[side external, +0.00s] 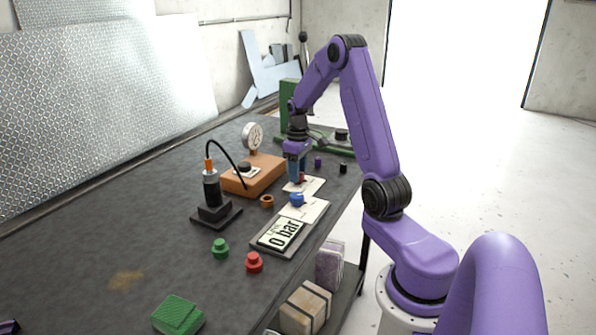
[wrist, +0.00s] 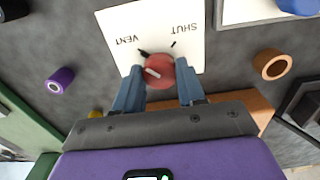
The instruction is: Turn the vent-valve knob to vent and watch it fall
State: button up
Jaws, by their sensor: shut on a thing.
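The red vent-valve knob (wrist: 160,71) sits on a white plate (wrist: 110,24) marked VENT and SHUT, upside down in the wrist view. My gripper (wrist: 160,84) is shut on the knob, one blue finger on each side. A white line on the knob points toward the left, on the VENT side. In the side view my gripper (side external: 298,178) reaches down onto the plate. The display (side external: 280,234) reads 0 bar. A black cylinder with an orange top (side external: 211,186) stands upright on a black base, linked by a black hose to the orange box.
The orange box (side external: 262,176) and a round gauge (side external: 253,136) stand behind the plate. A blue knob (side external: 297,200) is close in front. Green (side external: 220,248) and red (side external: 254,262) pieces and an orange ring (side external: 267,201) lie nearby. The table's left side is largely clear.

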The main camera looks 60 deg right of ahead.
dwell(0.3)
jog(key=o, duration=1.1)
jog(key=shift+c, duration=0.2)
jog(key=shift+r, duration=0.15)
notch_tip(320, 180, up, 17)
jog(key=shift+r, duration=0.1)
jog(key=s+a+f+n, duration=0.1)
jog(key=a+f+n, duration=0.15)
jog(key=a, duration=0.95)
jog(key=s+a+f+n, duration=0.1)
jog(key=a+n, duration=0.2)
jog(key=a, duration=0.9)
jog(key=s+a+f+n, duration=0.3)
jog(key=s+a, duration=0.2)
jog(key=s, duration=0.6)
jog(key=s+a+f+n, duration=0.3)
jog(key=s+a+n, duration=0.1)
jog(key=s, duration=0.7)
jog(key=shift+s+a+f, duration=0.2)
jog(key=shift+a+f, duration=0.15)
jog(key=shift+a, duration=0.3)
